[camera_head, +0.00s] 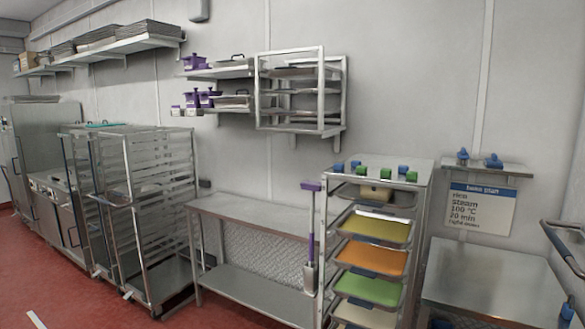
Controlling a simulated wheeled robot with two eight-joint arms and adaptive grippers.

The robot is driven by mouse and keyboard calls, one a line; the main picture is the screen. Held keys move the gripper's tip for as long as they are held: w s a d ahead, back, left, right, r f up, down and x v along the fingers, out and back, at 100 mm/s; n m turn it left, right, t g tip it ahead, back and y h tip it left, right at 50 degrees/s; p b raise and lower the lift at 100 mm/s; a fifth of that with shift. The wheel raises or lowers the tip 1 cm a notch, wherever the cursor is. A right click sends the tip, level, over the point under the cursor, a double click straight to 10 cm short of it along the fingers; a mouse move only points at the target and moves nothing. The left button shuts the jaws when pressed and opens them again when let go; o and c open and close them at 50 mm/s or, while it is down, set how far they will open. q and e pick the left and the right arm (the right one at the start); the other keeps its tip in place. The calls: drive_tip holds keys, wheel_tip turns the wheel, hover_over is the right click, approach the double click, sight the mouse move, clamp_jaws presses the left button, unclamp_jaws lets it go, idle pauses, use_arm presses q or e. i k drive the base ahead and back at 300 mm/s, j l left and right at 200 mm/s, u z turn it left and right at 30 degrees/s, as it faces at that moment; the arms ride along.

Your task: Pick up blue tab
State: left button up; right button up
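Several small blue and green tabs sit on the top of a metal tray rack right of centre. One blue tab (403,169) is at the right of that top, with a green tab (411,176) close by. Another blue tab (355,164) is at the left, beside a green tab (361,171). Two more blue pieces, a left one (463,156) and a right one (493,161), sit on a small wall shelf (510,170) at the right. Neither of my grippers is in view.
The tray rack (424,205) holds yellow, orange and green trays. A steel table (245,214) stands to its left, with an upright purple-handled tool (311,225) between. An empty rack (150,215) is farther left. A sign (482,208) hangs below the wall shelf. Red floor (70,290) is open at left.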

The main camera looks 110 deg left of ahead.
sight(401, 169)
drive_tip(key=u, duration=3.15)
